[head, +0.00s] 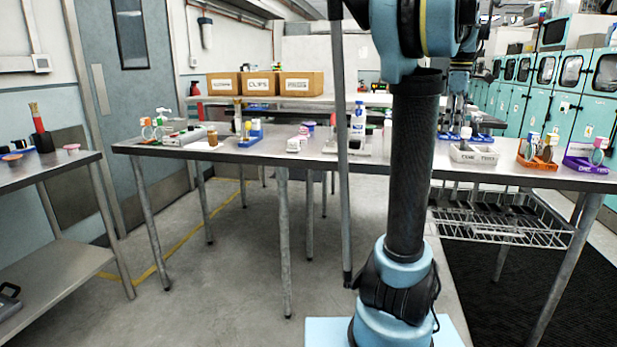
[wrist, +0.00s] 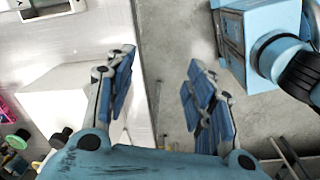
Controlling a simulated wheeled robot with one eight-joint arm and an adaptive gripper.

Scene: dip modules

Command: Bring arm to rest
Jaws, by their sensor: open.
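My gripper shows in the wrist view (wrist: 160,75) with its two blue-padded fingers spread apart. Nothing is between them; bare grey floor and a pale work surface (wrist: 70,30) show behind. In the head view my arm stands upright at the centre right. Its outer part hangs down behind the upright link, and my gripper (head: 458,112) is small there, over the right part of the long table (head: 225,150). The upright link hides part of the table.
A white bin (head: 474,153), an orange bin (head: 538,160) and a purple bin (head: 588,165) stand along the table's right front edge. Cardboard boxes (head: 258,83) sit on a shelf behind. A side table (head: 50,163) stands at left. The floor (head: 225,270) between is clear.

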